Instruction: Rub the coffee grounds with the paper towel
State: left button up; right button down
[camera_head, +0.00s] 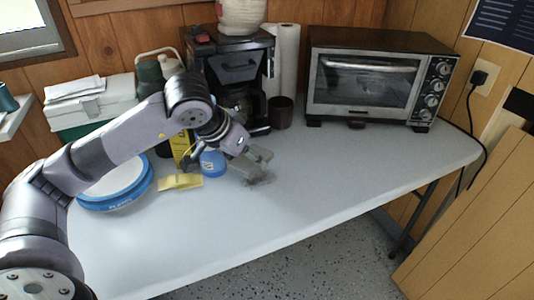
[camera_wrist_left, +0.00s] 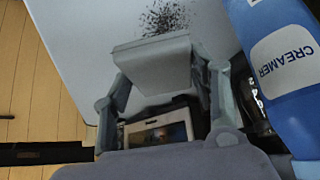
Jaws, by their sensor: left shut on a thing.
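The coffee grounds (camera_head: 262,181) are a dark speckled patch on the pale table, and they also show at the top of the left wrist view (camera_wrist_left: 166,17). My left gripper (camera_head: 252,160) is just behind and above the patch. It is shut on a folded pale grey paper towel (camera_wrist_left: 155,66), which spans between the fingers in the left wrist view. In the head view the towel is hard to tell from the fingers. I cannot tell whether the towel touches the table. My right gripper is in neither view.
A blue creamer tub (camera_head: 212,163) stands close beside my left gripper. Yellow packets (camera_head: 180,181) and blue-rimmed plates (camera_head: 116,187) lie left. Behind are a coffee maker (camera_head: 232,70), brown cup (camera_head: 280,112), towel roll (camera_head: 285,60) and toaster oven (camera_head: 378,80). The front right of the table (camera_head: 350,180) is clear.

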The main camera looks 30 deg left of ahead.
aim_at(235, 159)
pick_arm(q)
jog(key=a, duration=0.2)
jog(key=s, duration=0.1)
jog(key=shift+a+f, duration=0.25)
jog(key=shift+a, duration=0.15)
jog(key=shift+a+f+m, duration=0.1)
jog(key=shift+a+m, duration=0.2)
jog(key=shift+a, duration=0.2)
